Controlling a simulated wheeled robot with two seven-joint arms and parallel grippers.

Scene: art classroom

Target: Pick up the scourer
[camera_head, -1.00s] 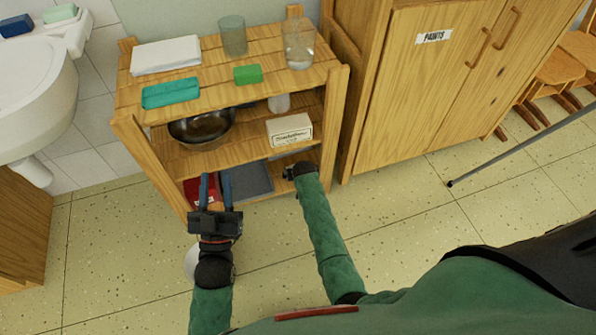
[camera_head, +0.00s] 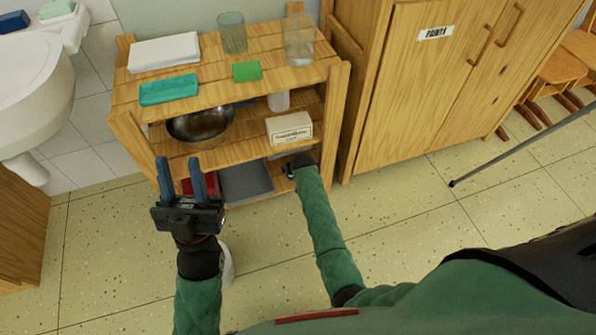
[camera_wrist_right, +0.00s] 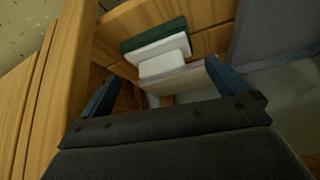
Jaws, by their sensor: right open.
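A small bright green block (camera_head: 247,71), which looks like the scourer, lies on the top board of the wooden shelf (camera_head: 215,76). My left gripper (camera_head: 180,170) is open and empty in front of the lower shelf, below and left of the block. My right gripper (camera_head: 291,170) is at the lower shelf, well below the block; its fingers hardly show there. In the right wrist view its fingers (camera_wrist_right: 165,88) are apart, with pale and dark green blocks (camera_wrist_right: 158,44) beyond them. I cannot tell what those blocks are.
A teal case (camera_head: 168,90), white paper (camera_head: 164,53) and two glass vessels, a tumbler (camera_head: 232,34) and a jar (camera_head: 299,42), share the top board. A metal bowl (camera_head: 200,124) and a white box (camera_head: 289,128) stand below. A cabinet (camera_head: 410,100) stands right.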

